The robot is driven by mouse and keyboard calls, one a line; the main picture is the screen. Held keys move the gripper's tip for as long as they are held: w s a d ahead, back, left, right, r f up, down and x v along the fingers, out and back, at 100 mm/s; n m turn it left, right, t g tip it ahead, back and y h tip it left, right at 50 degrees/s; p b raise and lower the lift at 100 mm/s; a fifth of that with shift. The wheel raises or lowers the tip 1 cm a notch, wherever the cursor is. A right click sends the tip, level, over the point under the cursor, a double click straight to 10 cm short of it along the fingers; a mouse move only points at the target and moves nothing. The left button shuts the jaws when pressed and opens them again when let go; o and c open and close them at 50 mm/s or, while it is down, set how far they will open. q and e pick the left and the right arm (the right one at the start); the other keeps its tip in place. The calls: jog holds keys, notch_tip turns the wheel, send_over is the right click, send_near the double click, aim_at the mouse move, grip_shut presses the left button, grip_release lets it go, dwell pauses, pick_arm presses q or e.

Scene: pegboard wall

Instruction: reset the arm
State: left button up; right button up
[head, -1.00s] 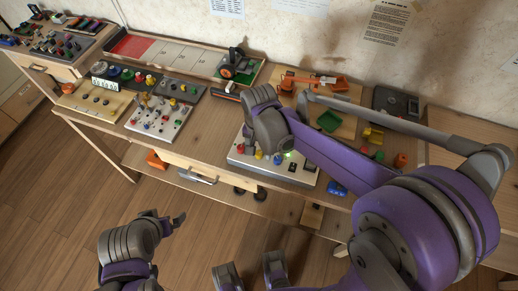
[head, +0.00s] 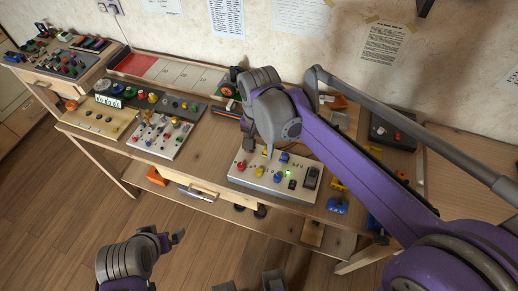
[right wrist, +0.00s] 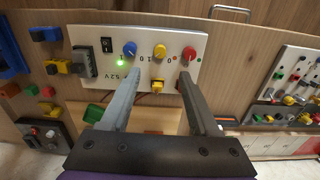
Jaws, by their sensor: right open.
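My right arm reaches over the workbench (head: 215,151) from the right in the head view. Its gripper (head: 257,143) hangs over the back of a white panel with coloured knobs (head: 240,180). In the right wrist view my right gripper (right wrist: 158,75) is open, with nothing between its fingers. My left gripper (head: 170,240) is low in front of the bench, over the floor. Its jaw state is unclear.
Other panels with buttons (head: 160,135) stand left on the bench. A dark box with a red button (head: 393,130) and small coloured blocks lie at right. A lower shelf (head: 280,231) runs under the bench. The wooden floor (head: 60,215) in front is clear.

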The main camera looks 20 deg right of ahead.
dwell(0.3)
jog(key=s+d+n+t+p, duration=0.2)
jog(key=s+d+n, duration=0.1)
jog(key=s, duration=0.4)
jog(key=s+d+f+n+t+p, duration=0.1)
jog(key=s+d+n+t+p, duration=0.1)
jog(key=s, duration=0.5)
jog(key=shift+d+f+n+t, duration=0.3)
jog(key=shift+d+n+t, duration=0.4)
jog(key=shift+d+n, duration=0.25)
jog(key=shift+a, duration=0.1)
